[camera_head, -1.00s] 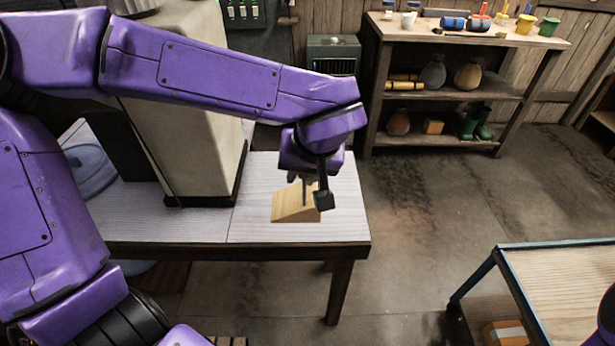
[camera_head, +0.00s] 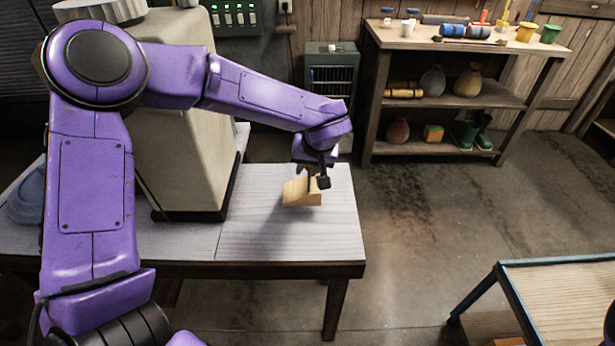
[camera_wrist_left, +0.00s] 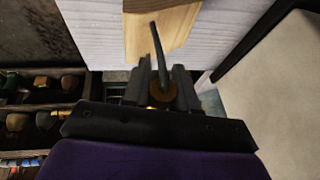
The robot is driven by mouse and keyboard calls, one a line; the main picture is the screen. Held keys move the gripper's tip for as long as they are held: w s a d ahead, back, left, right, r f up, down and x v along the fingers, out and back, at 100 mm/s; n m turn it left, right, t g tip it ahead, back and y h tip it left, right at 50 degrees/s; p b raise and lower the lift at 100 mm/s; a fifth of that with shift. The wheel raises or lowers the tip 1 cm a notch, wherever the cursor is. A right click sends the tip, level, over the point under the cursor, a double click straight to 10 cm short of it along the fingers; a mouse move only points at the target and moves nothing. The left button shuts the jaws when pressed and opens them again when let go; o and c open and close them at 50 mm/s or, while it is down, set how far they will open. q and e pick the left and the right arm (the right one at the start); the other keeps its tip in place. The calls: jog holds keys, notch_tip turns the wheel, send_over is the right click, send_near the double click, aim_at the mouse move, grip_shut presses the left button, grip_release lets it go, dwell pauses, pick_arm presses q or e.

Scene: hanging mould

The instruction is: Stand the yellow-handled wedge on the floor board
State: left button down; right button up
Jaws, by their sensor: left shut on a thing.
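The wedge (camera_head: 302,193) is a pale wooden block with a sloping face. It is over the right part of the pale ribbed table top (camera_head: 255,230); I cannot tell whether it touches it. My left gripper (camera_head: 319,182) is above the wedge and shut on its handle. In the left wrist view the wedge (camera_wrist_left: 160,25) lies beyond the fingertips. A brownish-yellow round part (camera_wrist_left: 162,92) and a dark rod show between the fingers (camera_wrist_left: 163,80). Most of the handle is hidden. My right gripper is not in view.
A tall beige block (camera_head: 185,130) stands on the table left of the wedge. A shelf unit (camera_head: 450,95) with pots and tools is at the back right. A blue-edged bench (camera_head: 560,290) is at the lower right. Bare floor lies between.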

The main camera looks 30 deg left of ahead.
aim_at(305, 183)
pick_arm(q)
jog(key=f, duration=0.3)
jog(key=shift+w+a+f, duration=0.1)
jog(key=shift+w+f, duration=0.1)
jog(key=shift+f, duration=0.1)
jog(key=shift+r, duration=0.1)
jog(key=shift+s, duration=0.1)
jog(key=c, duration=0.9)
grip_release()
